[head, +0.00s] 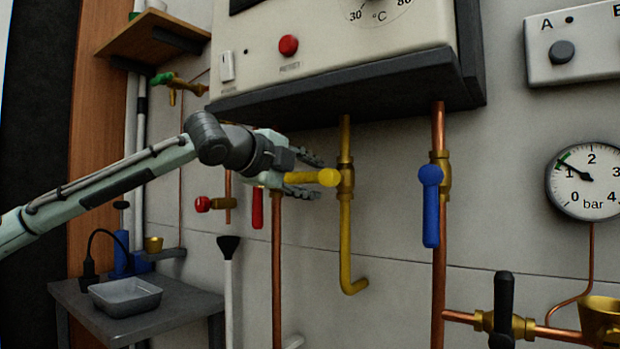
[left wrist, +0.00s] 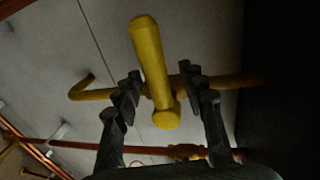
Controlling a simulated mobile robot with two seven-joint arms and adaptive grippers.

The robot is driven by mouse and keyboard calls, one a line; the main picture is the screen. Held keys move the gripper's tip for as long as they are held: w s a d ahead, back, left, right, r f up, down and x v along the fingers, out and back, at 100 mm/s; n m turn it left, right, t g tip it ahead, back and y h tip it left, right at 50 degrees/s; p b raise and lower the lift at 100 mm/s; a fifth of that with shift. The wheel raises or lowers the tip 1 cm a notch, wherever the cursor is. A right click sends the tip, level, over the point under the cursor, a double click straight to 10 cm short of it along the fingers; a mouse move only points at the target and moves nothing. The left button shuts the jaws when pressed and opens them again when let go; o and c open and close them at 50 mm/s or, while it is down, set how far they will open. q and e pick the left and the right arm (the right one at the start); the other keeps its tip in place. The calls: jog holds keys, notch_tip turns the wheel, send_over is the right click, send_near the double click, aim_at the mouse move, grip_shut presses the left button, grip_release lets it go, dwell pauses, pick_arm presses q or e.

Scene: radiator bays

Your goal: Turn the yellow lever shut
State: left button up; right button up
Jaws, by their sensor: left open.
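The yellow lever (head: 318,177) sits on a brass valve (head: 346,180) in the vertical yellow pipe (head: 346,225). Its handle points left, crosswise to the pipe. My left gripper (head: 308,172) comes in from the left, with one finger above the handle and one below it. In the left wrist view, the lever (left wrist: 152,60) lies between the two fingertips of the open gripper (left wrist: 160,82). A gap shows on each side, so the fingers look apart from it. Part of the handle is hidden by the gripper in the head view. My right gripper is not in view.
The boiler casing (head: 340,85) overhangs close above the gripper. A red lever (head: 257,208) hangs on the pipe to the left, and a blue lever (head: 431,205) hangs to the right. A small table (head: 180,310) stands lower left. The wall below the valve is mostly clear.

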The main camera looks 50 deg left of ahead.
pick_arm(q)
jog(key=v, duration=1.2)
jog(key=shift+s, duration=0.1)
dwell(0.4)
